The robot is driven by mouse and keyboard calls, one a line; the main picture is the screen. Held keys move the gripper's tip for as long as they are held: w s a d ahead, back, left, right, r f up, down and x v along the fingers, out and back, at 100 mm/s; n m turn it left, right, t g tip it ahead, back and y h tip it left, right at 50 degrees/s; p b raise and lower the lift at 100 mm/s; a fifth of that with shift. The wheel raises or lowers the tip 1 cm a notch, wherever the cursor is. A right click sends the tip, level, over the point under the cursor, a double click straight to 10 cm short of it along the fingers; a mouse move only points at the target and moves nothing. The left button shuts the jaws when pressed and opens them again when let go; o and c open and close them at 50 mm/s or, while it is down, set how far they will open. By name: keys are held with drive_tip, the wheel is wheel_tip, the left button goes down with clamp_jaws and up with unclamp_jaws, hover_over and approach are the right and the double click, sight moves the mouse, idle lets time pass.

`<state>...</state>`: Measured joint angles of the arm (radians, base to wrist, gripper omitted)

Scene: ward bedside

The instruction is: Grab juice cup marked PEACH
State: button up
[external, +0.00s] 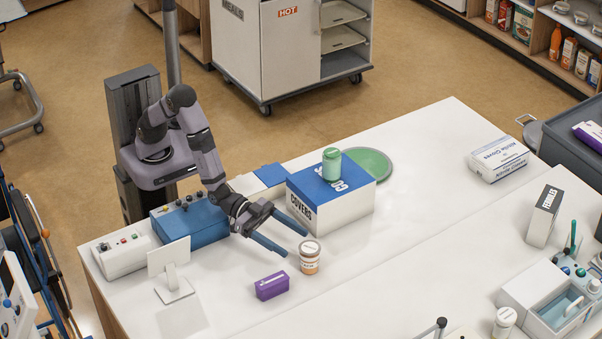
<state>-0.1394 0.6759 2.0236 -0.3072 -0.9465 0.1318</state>
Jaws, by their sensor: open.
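A small round cup (309,258) with a white and orange-brown side and a pale lid with a brown rim stands upright on the white table. Its lettering is too small to read, so I cannot tell whether it says PEACH. My gripper (296,243) is open and low over the table. Its two blue fingers point toward this cup, with the tips close to its upper left side. Nothing shows between the fingers, and I cannot tell whether they touch the cup. A green lidded jar (331,164) stands on the blue-topped covers box (335,205).
A purple box (271,286) lies in front of my gripper, left of the cup. A blue control box (188,226) and a small white stand (173,275) are at left. A glove box (498,159) lies at far right. The table right of the cup is clear.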

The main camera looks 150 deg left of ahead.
sight(306, 248)
drive_tip(key=shift+x, duration=0.95)
drive_tip(key=shift+w+a+r+p, duration=0.1)
drive_tip(key=shift+w+a+p, duration=0.4)
drive_tip(key=shift+p, duration=0.1)
drive_tip(key=shift+p+x, duration=0.6)
drive_tip(key=shift+x, duration=1.35)
drive_tip(key=shift+a, duration=0.15)
drive_tip(key=shift+r, duration=0.1)
drive_tip(key=c, duration=1.3)
